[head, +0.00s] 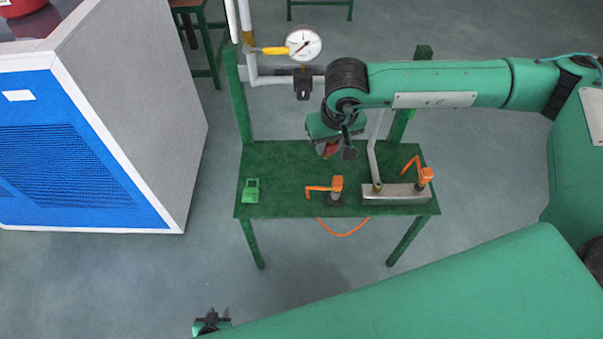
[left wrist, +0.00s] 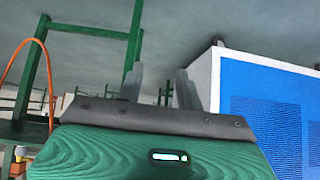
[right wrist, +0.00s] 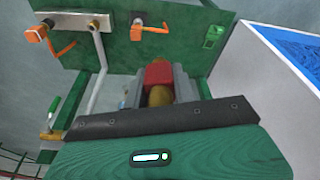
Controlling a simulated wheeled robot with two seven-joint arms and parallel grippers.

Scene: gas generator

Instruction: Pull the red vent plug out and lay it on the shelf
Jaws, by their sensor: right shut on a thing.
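The red vent plug (head: 329,150) is between the fingers of my right gripper (head: 334,148), over the rear part of the green shelf (head: 285,162). In the right wrist view, the plug (right wrist: 158,74) shows a red block with a rounded brass-coloured part, and the right gripper (right wrist: 156,85) is shut on it. I cannot tell whether the plug touches the shelf or hangs just above it. My left gripper (head: 212,321) is low at the bottom left of the head view, away from the shelf. In the left wrist view, its fingers (left wrist: 160,88) are apart and empty.
A small green block (head: 251,191), an orange-handled valve (head: 336,188) and a metal manifold (head: 395,194) with another orange handle stand on the shelf. A pressure gauge (head: 304,44) and pipes are behind. A blue-fronted cabinet (head: 85,150) stands left. The shelf's left rear is clear.

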